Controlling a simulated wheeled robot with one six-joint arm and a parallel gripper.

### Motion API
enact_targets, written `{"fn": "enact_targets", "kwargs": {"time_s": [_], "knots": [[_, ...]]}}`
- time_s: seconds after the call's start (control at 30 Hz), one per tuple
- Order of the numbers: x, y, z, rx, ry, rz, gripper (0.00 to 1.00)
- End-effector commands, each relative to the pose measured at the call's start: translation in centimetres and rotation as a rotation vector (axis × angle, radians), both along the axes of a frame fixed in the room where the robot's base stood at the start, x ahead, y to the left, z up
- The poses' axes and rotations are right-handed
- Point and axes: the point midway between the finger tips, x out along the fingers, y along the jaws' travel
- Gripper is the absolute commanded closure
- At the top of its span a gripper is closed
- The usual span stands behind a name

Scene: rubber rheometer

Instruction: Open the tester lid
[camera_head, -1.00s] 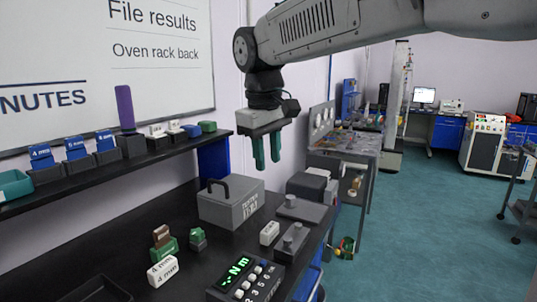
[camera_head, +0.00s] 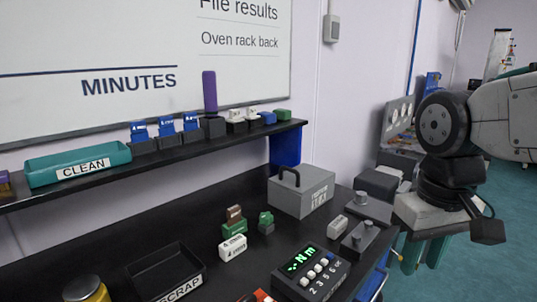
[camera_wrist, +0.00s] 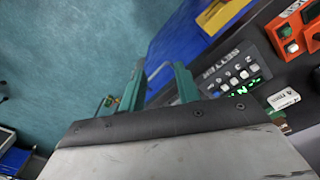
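The tester (camera_head: 302,200) is a grey box with a label on its front. It stands on the black bench below the shelf. Its lid looks closed, with a dark handle (camera_head: 289,175) standing up at the left of the top. My gripper (camera_head: 425,254) is right of the tester, past the bench's right end, pointing down. Its two green fingers also show in the wrist view (camera_wrist: 160,85), apart with nothing between them. The wrist view shows floor and bench edge, not the tester.
A keypad with a green display (camera_head: 312,272) stands in front of the tester. Grey blocks with knobs (camera_head: 361,238) sit to its right. Small green and white blocks (camera_head: 233,247), a black scrap tray (camera_head: 165,272) and a yellow jar (camera_head: 86,290) are further left. The shelf (camera_head: 150,158) runs behind.

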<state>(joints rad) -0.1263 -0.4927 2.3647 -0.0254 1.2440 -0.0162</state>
Motion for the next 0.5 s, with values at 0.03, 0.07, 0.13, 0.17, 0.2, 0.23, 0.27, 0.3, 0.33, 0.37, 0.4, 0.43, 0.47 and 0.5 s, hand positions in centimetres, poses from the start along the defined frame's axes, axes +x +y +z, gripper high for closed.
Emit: {"fn": "enact_targets", "kwargs": {"time_s": [0.03, 0.07, 0.13, 0.17, 0.2, 0.23, 0.27, 0.3, 0.33, 0.37, 0.4, 0.43, 0.47, 0.5], "knots": [[-2.1, -0.8, -0.9, 0.008, -0.01, -0.036, 0.67], [-3.2, -1.1, -1.5, 0.014, -0.013, -0.054, 0.67], [-5.2, -1.7, -2.5, 0.02, -0.026, -0.089, 0.67], [-5.8, -1.9, -2.8, 0.023, -0.032, -0.101, 0.67], [-6.5, -2.1, -3.1, 0.025, -0.041, -0.112, 0.67], [-6.9, -2.3, -3.2, 0.027, -0.049, -0.12, 0.67], [-7.2, -2.4, -3.2, 0.027, -0.056, -0.128, 0.67], [-7.4, -2.6, -3.2, 0.028, -0.066, -0.135, 0.67], [-7.5, -2.7, -3.0, 0.028, -0.074, -0.14, 0.67], [-7.5, -2.7, -2.8, 0.028, -0.081, -0.142, 0.67], [-7.5, -2.7, -2.8, 0.028, -0.084, -0.139, 0.67], [-7.5, -2.6, -2.9, 0.028, -0.078, -0.135, 0.67], [-7.4, -2.5, -3.1, 0.027, -0.065, -0.129, 0.67], [-7.1, -2.3, -3.5, 0.026, -0.043, -0.118, 0.67]]}}
